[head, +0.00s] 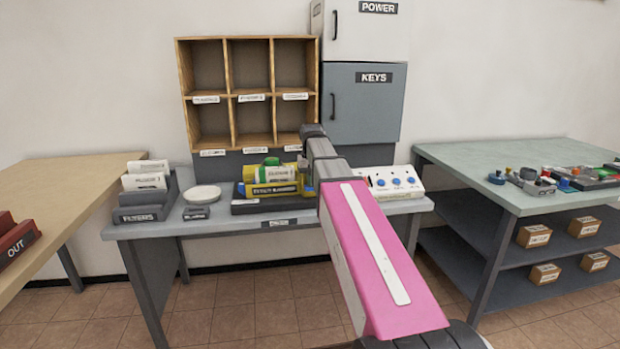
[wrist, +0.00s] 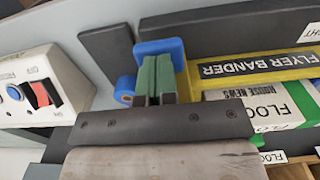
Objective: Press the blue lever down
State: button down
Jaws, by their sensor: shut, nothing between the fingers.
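The yellow flyer bander (head: 272,189) sits on the middle table and holds rolled or stacked flyers. In the wrist view the bander (wrist: 262,72) lies to the right of my gripper. The blue lever (wrist: 172,45) shows at the bander's end, with a blue round part (wrist: 125,86) beside it. My gripper (wrist: 156,66) is shut and empty, its green fingertips overlapping the lever in the picture. I cannot tell whether they touch it. In the head view my arm hides the lever.
Wooden pigeonholes (head: 250,92) rise behind.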

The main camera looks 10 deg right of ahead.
notch_tip(320, 180, up, 10)
dwell(1.1)
dwell(0.4)
